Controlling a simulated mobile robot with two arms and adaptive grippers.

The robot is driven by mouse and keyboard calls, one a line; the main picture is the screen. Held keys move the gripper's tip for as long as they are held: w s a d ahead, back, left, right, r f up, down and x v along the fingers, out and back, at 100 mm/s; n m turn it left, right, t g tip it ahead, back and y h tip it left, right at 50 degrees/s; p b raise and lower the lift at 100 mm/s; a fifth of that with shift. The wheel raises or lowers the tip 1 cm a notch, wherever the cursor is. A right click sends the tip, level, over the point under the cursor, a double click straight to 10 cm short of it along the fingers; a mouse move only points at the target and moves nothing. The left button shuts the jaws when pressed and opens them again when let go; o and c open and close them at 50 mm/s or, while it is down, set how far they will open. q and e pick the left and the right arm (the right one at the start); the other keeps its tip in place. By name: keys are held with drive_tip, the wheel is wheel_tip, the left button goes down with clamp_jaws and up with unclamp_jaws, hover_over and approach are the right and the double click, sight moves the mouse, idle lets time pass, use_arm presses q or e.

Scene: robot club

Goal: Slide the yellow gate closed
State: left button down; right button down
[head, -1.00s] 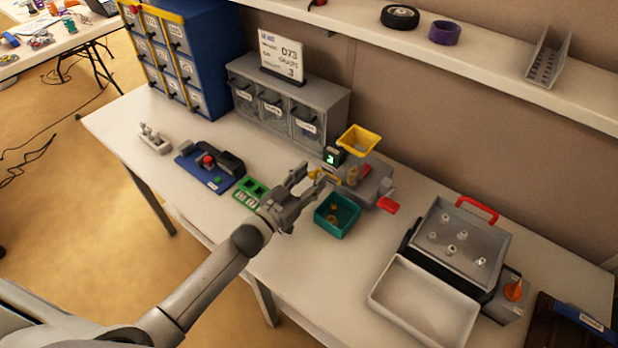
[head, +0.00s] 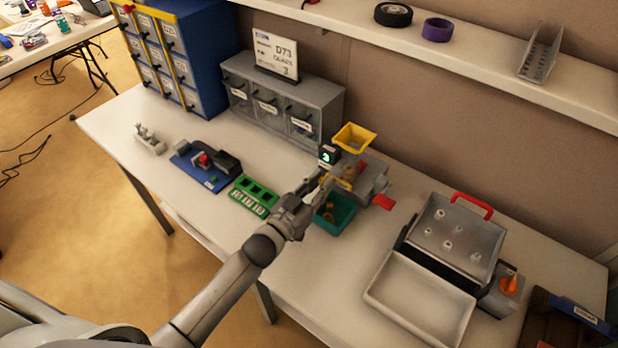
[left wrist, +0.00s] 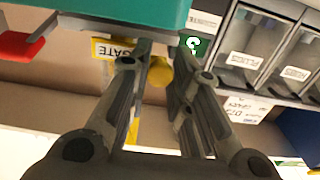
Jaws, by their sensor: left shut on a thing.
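The yellow gate (head: 342,184) is on the front of a grey dispenser (head: 372,180) with a yellow hopper on top. My left gripper (head: 325,182) is at the gate, shut on it, just above the teal bin. My fingers hide most of the gate in the head view. In the left wrist view, a yellow-edged GATE label (left wrist: 112,50) shows beside my fingertips (left wrist: 163,62), and a yellow round piece (left wrist: 158,75) shows between the fingers. How far the gate stands open is hard to tell. My right gripper is not in view.
The teal bin (head: 335,222) with yellow pieces stands below the dispenser. A small green display (head: 327,156) is beside the hopper (head: 354,137). A green tray (head: 253,197) lies to the left, grey drawers (head: 283,105) behind, and an open grey case (head: 452,238) to the right.

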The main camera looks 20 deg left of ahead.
use_arm(q)
drive_tip(key=shift+s+d+f, duration=0.1)
drive_tip(key=shift+d+f, duration=0.05)
drive_tip(key=c, duration=1.7)
unclamp_jaws()
drive_tip(key=o, duration=0.4)
drive_tip(key=shift+d, duration=0.2)
drive_tip(key=shift+a, duration=0.15)
drive_tip(key=shift+s+a, duration=0.1)
drive_tip(key=v, duration=1.1)
drive_tip(key=shift+s, duration=0.4)
